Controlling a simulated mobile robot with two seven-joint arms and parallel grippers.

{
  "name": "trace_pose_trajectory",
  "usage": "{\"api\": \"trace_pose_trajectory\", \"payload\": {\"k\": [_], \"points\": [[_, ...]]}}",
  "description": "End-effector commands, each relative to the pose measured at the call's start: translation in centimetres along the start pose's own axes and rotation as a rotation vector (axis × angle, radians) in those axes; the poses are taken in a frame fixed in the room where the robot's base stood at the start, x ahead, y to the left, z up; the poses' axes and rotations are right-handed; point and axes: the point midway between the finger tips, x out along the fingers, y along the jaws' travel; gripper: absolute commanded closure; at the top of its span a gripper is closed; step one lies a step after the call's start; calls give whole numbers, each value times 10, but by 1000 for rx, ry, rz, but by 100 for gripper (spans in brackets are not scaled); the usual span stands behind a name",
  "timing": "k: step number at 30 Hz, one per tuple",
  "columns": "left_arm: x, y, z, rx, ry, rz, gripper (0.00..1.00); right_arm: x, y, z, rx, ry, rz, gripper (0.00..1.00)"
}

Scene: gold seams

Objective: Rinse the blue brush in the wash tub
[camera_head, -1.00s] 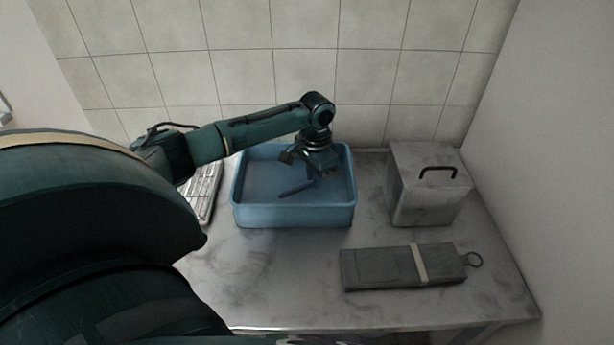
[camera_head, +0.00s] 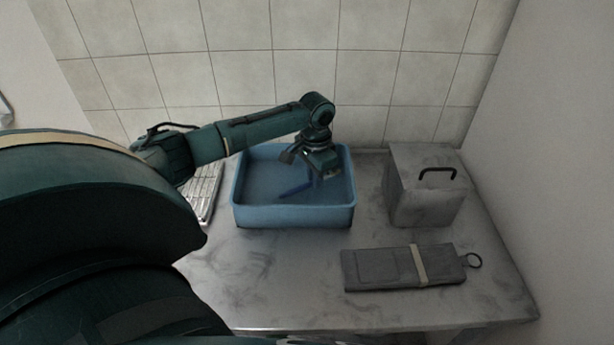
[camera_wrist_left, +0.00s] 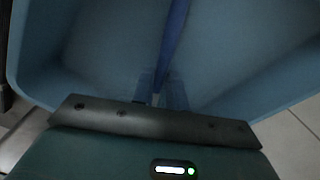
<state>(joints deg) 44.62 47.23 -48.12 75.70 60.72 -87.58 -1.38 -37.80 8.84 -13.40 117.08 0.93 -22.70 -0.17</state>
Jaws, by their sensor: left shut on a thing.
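The blue wash tub (camera_head: 292,216) stands on the table near the wall; its walls also fill much of the left wrist view (camera_wrist_left: 60,85). My left gripper (camera_head: 316,179) reaches down into the tub and is shut on the blue brush (camera_head: 296,190). The brush's thin blue handle slants to the lower left inside the tub. In the left wrist view the brush (camera_wrist_left: 175,40) runs upward from the fingers (camera_wrist_left: 160,98). The fingers hide the gripped part, and I cannot make out bristles. My right gripper is not in view.
A grey box with a black handle (camera_head: 428,196) stands right of the tub. A grey roll-like case with a pale strap (camera_head: 385,270) lies in front of it. A pale rack (camera_head: 203,190) is left of the tub, partly behind my arm. The front middle of the table is clear.

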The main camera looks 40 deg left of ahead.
Motion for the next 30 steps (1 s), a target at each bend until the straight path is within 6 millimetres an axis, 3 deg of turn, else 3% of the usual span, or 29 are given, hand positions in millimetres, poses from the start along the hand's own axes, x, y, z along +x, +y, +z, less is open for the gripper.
{"api": "trace_pose_trajectory", "payload": {"k": [9, 19, 30], "points": [[-26, 0, 0, 0, 0, 0, 100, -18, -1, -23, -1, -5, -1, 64], [-51, 0, 0, 0, 1, -1, 100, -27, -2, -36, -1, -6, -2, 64], [-78, 0, -1, 1, 3, 0, 100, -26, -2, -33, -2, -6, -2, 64]]}}
